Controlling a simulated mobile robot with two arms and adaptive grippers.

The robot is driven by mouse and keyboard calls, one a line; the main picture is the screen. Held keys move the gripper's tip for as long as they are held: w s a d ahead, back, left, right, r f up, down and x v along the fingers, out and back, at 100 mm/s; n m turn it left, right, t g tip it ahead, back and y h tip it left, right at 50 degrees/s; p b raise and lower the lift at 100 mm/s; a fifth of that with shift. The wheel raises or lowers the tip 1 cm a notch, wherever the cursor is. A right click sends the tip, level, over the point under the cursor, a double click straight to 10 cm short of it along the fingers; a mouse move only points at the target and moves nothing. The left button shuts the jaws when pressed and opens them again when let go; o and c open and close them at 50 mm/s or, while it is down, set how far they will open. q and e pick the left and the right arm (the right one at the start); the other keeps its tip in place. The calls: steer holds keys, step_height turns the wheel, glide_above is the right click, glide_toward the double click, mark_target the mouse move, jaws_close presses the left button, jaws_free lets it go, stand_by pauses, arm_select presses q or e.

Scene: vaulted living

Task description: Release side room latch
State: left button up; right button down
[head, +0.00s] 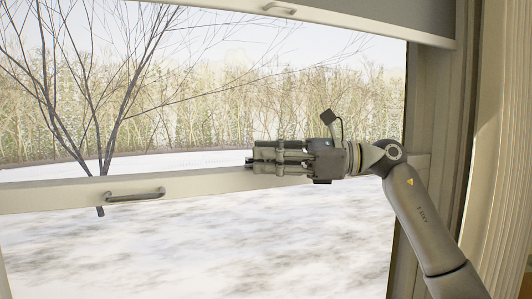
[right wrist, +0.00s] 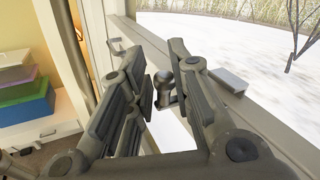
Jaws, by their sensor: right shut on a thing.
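A window with a pale horizontal sash rail (head: 200,183) crosses the head view. My right gripper (head: 256,162) reaches along this rail from the right, its fingers level with it. In the right wrist view, the fingers (right wrist: 160,85) are closed around a small dark latch piece (right wrist: 162,92) at the rail. The fingers and their shadow hide most of the latch, so I cannot tell how far it is turned. My left gripper is not in view.
A grey handle (head: 135,196) sits on the rail at left. A raised shade (head: 370,18) with a small handle (head: 280,9) hangs above. The right window frame (head: 440,130) stands close to my arm. Stacked coloured boxes (right wrist: 25,95) rest on a shelf.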

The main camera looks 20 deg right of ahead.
steer(key=shift+w+d, duration=0.1)
steer(key=shift+d, duration=0.05)
steer(key=c, duration=1.6)
jaws_free()
steer(key=shift+o, duration=0.9)
steer(key=shift+w+f, duration=0.15)
steer(key=shift+w, duration=0.1)
steer(key=shift+s, duration=0.15)
steer(key=v, duration=1.2)
